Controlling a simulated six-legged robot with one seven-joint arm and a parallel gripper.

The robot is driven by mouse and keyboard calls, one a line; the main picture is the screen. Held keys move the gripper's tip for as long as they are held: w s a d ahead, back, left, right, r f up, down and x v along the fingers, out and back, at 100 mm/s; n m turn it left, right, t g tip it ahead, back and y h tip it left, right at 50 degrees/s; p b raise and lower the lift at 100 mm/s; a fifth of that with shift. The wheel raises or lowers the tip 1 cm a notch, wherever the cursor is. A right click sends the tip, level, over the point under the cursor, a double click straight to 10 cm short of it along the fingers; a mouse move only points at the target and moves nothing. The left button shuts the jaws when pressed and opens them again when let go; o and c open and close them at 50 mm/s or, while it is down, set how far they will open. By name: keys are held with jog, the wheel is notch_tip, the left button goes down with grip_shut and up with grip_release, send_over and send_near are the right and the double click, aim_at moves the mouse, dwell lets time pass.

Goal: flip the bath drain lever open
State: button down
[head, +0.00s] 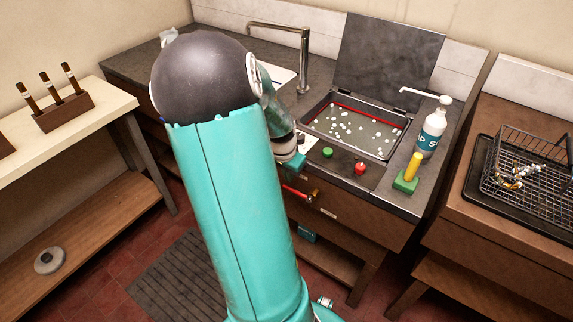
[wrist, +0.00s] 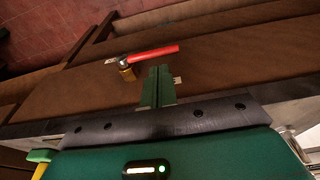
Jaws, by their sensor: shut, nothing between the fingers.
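The drain lever has a red handle (head: 296,192) and a brass pivot (head: 313,197) on the brown front below the bath. In the head view the handle points left from the pivot. In the wrist view the red handle (wrist: 153,53) runs right from the brass pivot (wrist: 127,70). My gripper's green fingers (wrist: 157,84) are together and empty, in front of the cabinet, with their tips near the lever. A gap or contact cannot be made out. In the head view my gripper (head: 296,166) is partly hidden by my arm, above the handle's left end.
The bath (head: 350,128) holds dark liquid with white bits. A green button (head: 327,152), red button (head: 360,168), yellow-handled green block (head: 408,176) and pump bottle (head: 431,130) stand on the counter near it. A wire basket (head: 520,165) is at right. A low shelf lies under the lever.

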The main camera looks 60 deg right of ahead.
aim_at(289, 189)
jog(key=f, duration=0.2)
jog(key=d+f, duration=0.1)
jog(key=f, duration=0.2)
jog(key=shift+s+d+f, duration=0.1)
jog(key=shift+f, duration=0.2)
jog(key=shift+f, duration=0.1)
jog(key=shift+w+f+g, duration=0.2)
jog(key=shift+w+g, duration=0.05)
jog(key=shift+g, duration=0.15)
jog(key=f+g, duration=0.2)
jog(key=shift+w+g+y, duration=0.25)
jog(key=shift+g+y, duration=0.05)
jog(key=shift+g, duration=0.1)
jog(key=s+f+n+g+y, duration=0.1)
jog(key=s+f+g, duration=0.3)
jog(key=f+g, duration=0.4)
jog(key=shift+s+a+n+g, duration=0.25)
jog(key=shift+n+g, duration=0.25)
jog(key=shift+g, duration=2)
jog(key=shift+a+f, duration=0.1)
